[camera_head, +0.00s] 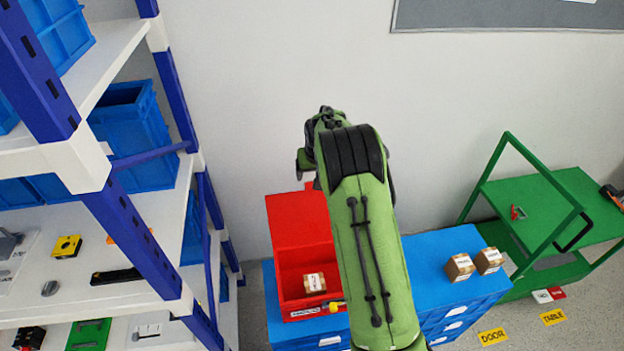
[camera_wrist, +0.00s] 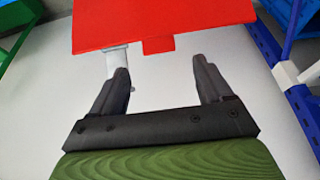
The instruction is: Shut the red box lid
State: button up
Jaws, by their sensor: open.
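The red box (camera_head: 308,300) sits on a blue cabinet with its lid (camera_head: 298,220) standing raised at the back. A small brown carton (camera_head: 314,283) lies inside the box. My arm covers the box's right side. In the wrist view the red lid (camera_wrist: 165,22) fills the top centre, with a small tab on its near edge. My gripper (camera_wrist: 160,68) is open and empty, its two fingers spread to either side of the tab. Whether a finger touches the lid I cannot tell. In the head view my gripper is mostly hidden behind my arm, above the lid.
The blue cabinet (camera_head: 430,262) carries two small cartons (camera_head: 473,263) to the right of my arm. A blue and white shelf rack (camera_head: 145,235) with blue bins stands close on the left. A green cart (camera_head: 540,210) stands at the right. The white wall is behind.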

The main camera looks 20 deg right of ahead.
jog(key=x, duration=0.6)
jog(key=shift+w+f+p, duration=0.15)
jog(key=shift+f+p, duration=0.15)
jog(key=shift+f, duration=0.05)
jog(key=shift+d, duration=0.1)
grip_shut()
